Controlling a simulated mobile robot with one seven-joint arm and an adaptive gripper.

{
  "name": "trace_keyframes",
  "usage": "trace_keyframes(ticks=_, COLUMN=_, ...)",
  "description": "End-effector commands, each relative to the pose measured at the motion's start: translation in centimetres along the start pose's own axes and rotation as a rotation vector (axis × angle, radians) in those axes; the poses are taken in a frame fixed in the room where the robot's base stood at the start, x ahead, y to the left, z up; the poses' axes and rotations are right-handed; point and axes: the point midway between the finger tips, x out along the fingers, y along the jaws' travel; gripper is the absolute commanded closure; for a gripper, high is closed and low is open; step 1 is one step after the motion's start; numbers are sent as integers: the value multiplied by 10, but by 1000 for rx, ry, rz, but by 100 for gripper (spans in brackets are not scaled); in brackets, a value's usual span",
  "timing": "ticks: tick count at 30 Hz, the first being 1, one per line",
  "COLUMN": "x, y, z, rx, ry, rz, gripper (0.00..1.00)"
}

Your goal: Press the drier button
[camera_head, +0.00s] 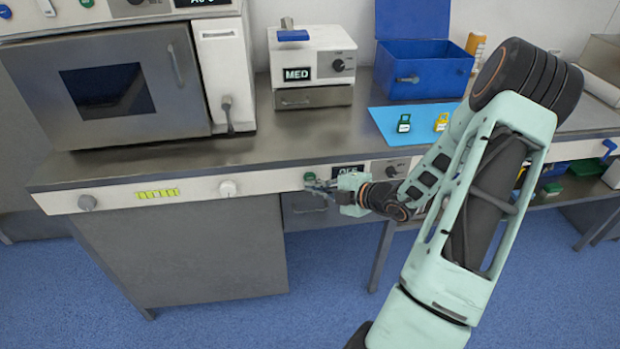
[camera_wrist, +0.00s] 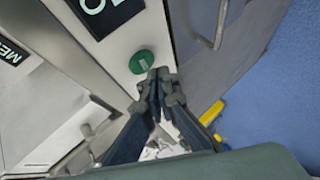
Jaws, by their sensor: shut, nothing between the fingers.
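A round green button (camera_head: 309,177) sits on the white front strip of the counter, left of a small dark display (camera_head: 347,170). In the wrist view, the green button (camera_wrist: 142,62) has a pale mark and lies beside a black display (camera_wrist: 105,14) with partly cut-off green letters. I see no label naming the drier. My gripper (camera_head: 322,187) is in front of the strip, just right of and below the button. In the wrist view, my gripper (camera_wrist: 158,75) is shut and empty, its tips close beside the button. I cannot tell whether they touch it.
A dark knob (camera_head: 397,166) is right of the display, behind my arm. A drawer front (camera_head: 305,211) is below. A white MED device (camera_head: 313,58) and a blue box (camera_head: 425,70) stand on the counter.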

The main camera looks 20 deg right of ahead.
Motion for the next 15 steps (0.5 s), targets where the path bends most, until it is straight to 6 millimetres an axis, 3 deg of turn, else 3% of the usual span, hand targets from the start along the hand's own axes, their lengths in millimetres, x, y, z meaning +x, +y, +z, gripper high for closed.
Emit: trace_keyframes(ticks=15, x=6, y=4, z=4, rx=0, ry=0, rz=0, gripper=100)
